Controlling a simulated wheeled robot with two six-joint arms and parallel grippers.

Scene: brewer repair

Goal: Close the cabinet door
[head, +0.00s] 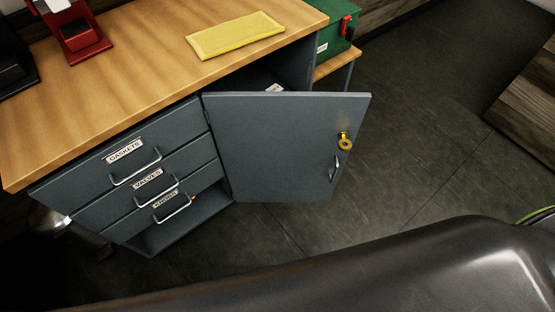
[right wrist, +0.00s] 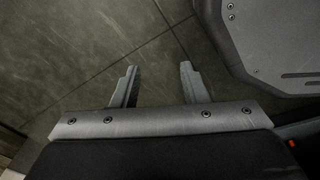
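The grey cabinet door (head: 280,145) stands open in the head view, hinged at its left edge beside the drawers and swung out over the floor. It has a small metal handle (head: 335,167) and a yellow round lock or tag (head: 345,142) near its right edge. Part of the cabinet's dark inside (head: 262,82) shows above the door. My right gripper (right wrist: 158,75) shows in the right wrist view with its two fingers apart and only floor between them. The door does not show in that view. My left gripper is in neither view.
Drawers labelled gaskets (head: 135,165) and valves (head: 150,188), and a third below, are left of the door. A green box (head: 337,30) stands behind at right. Floor (head: 420,140) right of the door is clear.

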